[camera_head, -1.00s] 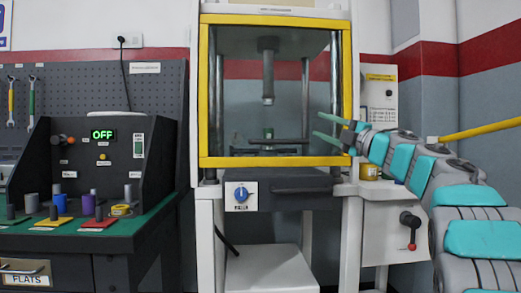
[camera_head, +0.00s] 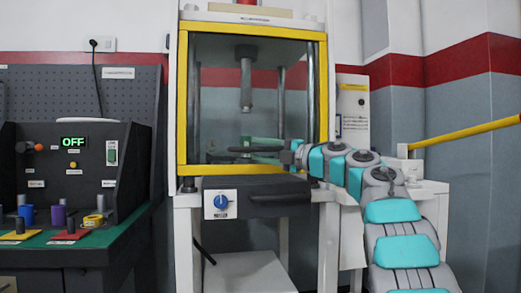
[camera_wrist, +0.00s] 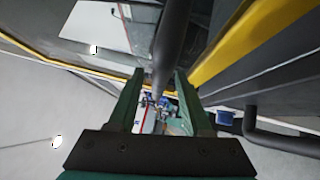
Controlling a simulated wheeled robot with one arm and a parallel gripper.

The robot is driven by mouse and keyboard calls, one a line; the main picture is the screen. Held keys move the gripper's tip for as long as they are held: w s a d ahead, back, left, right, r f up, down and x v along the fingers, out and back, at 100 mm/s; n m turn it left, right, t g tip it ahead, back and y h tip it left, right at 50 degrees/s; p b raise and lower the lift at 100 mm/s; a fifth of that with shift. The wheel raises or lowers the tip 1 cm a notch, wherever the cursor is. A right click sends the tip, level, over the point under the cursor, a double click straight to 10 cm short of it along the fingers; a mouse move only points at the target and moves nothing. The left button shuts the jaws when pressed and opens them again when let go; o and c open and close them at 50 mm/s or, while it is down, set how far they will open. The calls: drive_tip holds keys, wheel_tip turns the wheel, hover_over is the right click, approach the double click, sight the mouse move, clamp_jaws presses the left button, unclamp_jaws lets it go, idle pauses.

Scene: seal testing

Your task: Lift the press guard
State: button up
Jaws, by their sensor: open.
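The press guard (camera_head: 322,100) is a clear panel in a yellow frame. It is down, closing the front of the press, with its lower yellow edge just above the grey drawer front. A dark horizontal bar (camera_head: 240,149), which looks like the guard's handle, crosses its lower part. My gripper (camera_head: 262,150) is open in front of the guard, its green fingers pointing left, one above and one below the bar. In the wrist view the bar (camera_wrist: 172,35) runs between the two spread fingers (camera_wrist: 158,80). Whether either finger touches it, I cannot tell.
Below the guard are a blue knob (camera_head: 222,201) and a dark drawer handle (camera_head: 280,197), close under my gripper. A console reading OFF (camera_head: 75,160) stands at left. A yellow rail (camera_head: 465,134) is at right.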

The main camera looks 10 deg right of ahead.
drive_tip(key=shift+w+a, duration=0.1)
drive_tip(key=shift+c, duration=0.2)
clamp_jaws()
idle(1.3)
